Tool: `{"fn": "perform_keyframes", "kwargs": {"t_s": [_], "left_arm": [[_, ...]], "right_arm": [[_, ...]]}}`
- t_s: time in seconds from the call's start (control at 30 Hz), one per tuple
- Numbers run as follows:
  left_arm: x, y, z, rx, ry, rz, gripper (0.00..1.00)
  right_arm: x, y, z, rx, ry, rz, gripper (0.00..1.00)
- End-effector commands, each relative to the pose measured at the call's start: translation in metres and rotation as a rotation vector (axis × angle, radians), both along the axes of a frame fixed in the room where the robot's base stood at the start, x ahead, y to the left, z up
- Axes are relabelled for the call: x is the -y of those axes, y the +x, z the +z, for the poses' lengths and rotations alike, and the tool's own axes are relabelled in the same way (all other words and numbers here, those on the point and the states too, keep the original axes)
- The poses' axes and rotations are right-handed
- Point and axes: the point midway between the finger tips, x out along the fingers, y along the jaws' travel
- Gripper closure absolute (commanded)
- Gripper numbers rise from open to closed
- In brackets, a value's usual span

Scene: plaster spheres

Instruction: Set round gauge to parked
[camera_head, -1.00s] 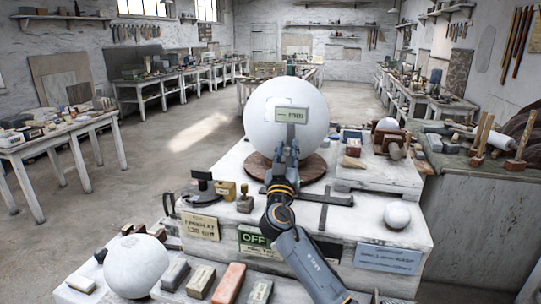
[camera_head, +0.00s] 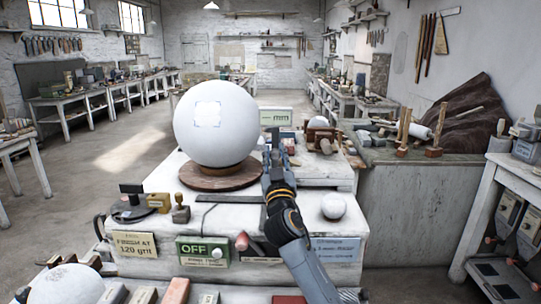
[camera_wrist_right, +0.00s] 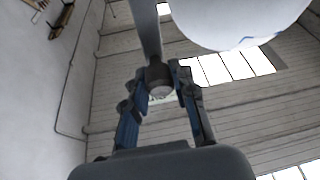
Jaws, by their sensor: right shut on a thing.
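My right gripper (camera_head: 274,152) is raised beside the right edge of a large white plaster sphere (camera_head: 215,125) on a brown round turntable (camera_head: 218,177). In the right wrist view the gripper (camera_wrist_right: 160,88) is shut on a dark knob (camera_wrist_right: 158,77) at the end of a grey bar (camera_wrist_right: 148,30), seemingly part of the round gauge. The sphere hangs into that view at upper right (camera_wrist_right: 235,20), apart from the fingers. A pale label plate (camera_head: 276,116) shows just above the gripper; its small text is unclear. My left gripper is not in view.
A small white sphere (camera_head: 333,206) sits right of my arm. Blocks lie along the front. Open floor (camera_head: 90,185) is at left.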

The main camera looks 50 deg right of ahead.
Motion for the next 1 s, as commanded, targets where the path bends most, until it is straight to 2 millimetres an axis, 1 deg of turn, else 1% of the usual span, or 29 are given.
{"fn": "perform_keyframes", "kwargs": {"t_s": [0.1, 0.13, 0.2, 0.23, 0.53, 0.67, 0.77, 1.0], "left_arm": [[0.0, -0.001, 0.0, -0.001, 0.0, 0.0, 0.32], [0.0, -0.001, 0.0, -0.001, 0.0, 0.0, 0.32], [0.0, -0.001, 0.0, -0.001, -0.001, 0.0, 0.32], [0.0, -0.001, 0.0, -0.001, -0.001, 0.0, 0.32], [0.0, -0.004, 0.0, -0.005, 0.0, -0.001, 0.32], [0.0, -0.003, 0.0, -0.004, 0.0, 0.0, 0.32], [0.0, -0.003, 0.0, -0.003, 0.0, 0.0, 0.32], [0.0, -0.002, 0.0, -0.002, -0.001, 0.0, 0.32]], "right_arm": [[0.002, 0.0, -0.002, -0.003, 0.004, -0.005, 1.0], [0.002, 0.0, -0.002, -0.003, 0.004, -0.005, 0.68], [0.002, 0.0, -0.002, -0.004, 0.004, -0.004, 0.54], [0.002, 0.0, -0.002, -0.004, 0.004, -0.004, 0.5], [0.0, 0.0, -0.001, -0.002, 0.002, -0.003, 0.5], [-0.006, -0.006, -0.006, -0.003, 0.004, 0.0, 0.5], [-0.016, -0.018, -0.013, -0.002, 0.006, -0.001, 0.5], [-0.048, -0.055, -0.033, -0.004, 0.008, -0.003, 0.5]]}}
